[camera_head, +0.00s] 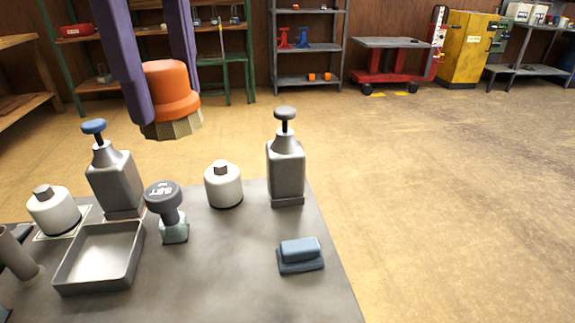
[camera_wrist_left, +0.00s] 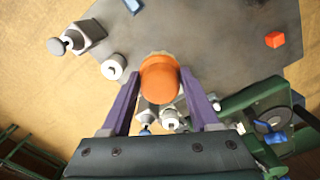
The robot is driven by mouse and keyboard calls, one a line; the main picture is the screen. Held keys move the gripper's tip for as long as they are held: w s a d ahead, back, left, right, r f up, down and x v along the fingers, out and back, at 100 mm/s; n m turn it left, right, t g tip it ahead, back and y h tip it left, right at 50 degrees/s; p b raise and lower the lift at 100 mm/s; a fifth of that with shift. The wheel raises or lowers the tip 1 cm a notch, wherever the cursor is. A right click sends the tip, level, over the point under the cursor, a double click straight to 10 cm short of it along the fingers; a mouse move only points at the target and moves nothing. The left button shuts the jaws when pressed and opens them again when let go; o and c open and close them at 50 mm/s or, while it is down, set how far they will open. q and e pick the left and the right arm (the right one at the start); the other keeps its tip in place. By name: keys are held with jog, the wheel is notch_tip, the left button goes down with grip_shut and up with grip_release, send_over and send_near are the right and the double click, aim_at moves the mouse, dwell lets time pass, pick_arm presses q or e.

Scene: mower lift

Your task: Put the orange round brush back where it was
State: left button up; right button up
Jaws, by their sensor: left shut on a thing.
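The orange round brush (camera_head: 170,82) has a domed orange body and tan bristles that point down. My left gripper (camera_head: 168,100) has purple fingers, shut on the brush's orange body from both sides. It holds the brush in the air above the far left part of the grey table (camera_head: 235,275), clear of everything on it. In the left wrist view the brush (camera_wrist_left: 159,80) sits between the finger ends of the left gripper (camera_wrist_left: 160,75). The brush's former place cannot be told from these frames. My right gripper is in neither view.
Below stand a blue-knobbed grey bottle (camera_head: 115,180), a dark-knobbed one (camera_head: 286,165), white jars (camera_head: 223,186) (camera_head: 52,212), a stamp (camera_head: 168,205), an empty grey tray (camera_head: 98,262) and a blue block (camera_head: 300,252). The front middle of the table is bare.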

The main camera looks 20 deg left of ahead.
pick_arm(q)
jog(key=f+n, duration=0.1)
jog(key=f+n+b, duration=0.1)
jog(key=shift+a+f, duration=0.35)
jog(key=shift+n, duration=0.5)
notch_tip(320, 180, down, 15)
jog(key=b, duration=0.4)
jog(key=shift+w+f+b, duration=0.1)
jog(key=shift+f+b, duration=0.3)
jog(key=shift+f, duration=2.1)
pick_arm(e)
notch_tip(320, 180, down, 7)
pick_arm(q)
jog(key=shift+f, duration=0.1)
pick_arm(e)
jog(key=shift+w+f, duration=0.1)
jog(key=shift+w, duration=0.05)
pick_arm(q)
jog(key=o, duration=0.7)
jog(key=shift+f, duration=0.1)
jog(key=o, duration=0.5)
